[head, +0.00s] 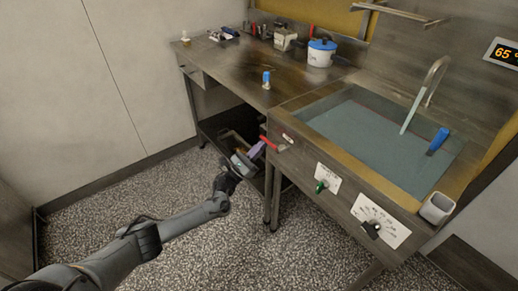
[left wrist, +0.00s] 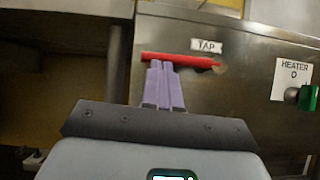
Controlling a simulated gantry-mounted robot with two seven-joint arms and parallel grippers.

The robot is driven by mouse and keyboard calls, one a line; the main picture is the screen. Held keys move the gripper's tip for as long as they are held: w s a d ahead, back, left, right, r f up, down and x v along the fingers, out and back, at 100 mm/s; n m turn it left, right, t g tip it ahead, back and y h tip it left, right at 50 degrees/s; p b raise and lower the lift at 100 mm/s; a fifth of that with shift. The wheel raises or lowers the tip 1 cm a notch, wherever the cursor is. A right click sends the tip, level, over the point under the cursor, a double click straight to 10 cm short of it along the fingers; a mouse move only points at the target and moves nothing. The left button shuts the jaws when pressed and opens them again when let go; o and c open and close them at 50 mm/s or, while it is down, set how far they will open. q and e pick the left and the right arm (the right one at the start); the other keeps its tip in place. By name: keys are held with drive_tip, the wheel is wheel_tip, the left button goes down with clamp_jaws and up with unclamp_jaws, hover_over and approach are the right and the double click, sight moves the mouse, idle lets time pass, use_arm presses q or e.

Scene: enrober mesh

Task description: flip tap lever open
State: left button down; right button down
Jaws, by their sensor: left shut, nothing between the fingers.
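The red tap lever (head: 268,143) sits on the front panel of the metal tank unit, near its left corner. In the left wrist view the lever (left wrist: 190,61) lies nearly level below the TAP label (left wrist: 206,46), its right end by a round fitting on the panel. My left gripper (head: 260,147) is shut and empty, coming from the lower left. In the left wrist view its purple fingertips (left wrist: 160,64) overlap the lever's left half from below. I cannot tell whether they touch it. My right gripper is not in view.
A green heater switch (head: 320,186) and a black dial (head: 373,229) are on the same panel to the right. The tank (head: 375,140) holds greenish liquid under a curved spout (head: 436,75). A lower shelf (head: 222,128) lies behind my left gripper. The floor in front is clear.

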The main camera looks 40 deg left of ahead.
use_arm(q)
drive_tip(key=w+d+f+b+v, duration=0.1)
drive_tip(key=f+v, duration=0.1)
drive_tip(key=v, duration=1)
drive_tip(key=shift+f, duration=0.4)
drive_tip(key=shift+s+a, duration=0.1)
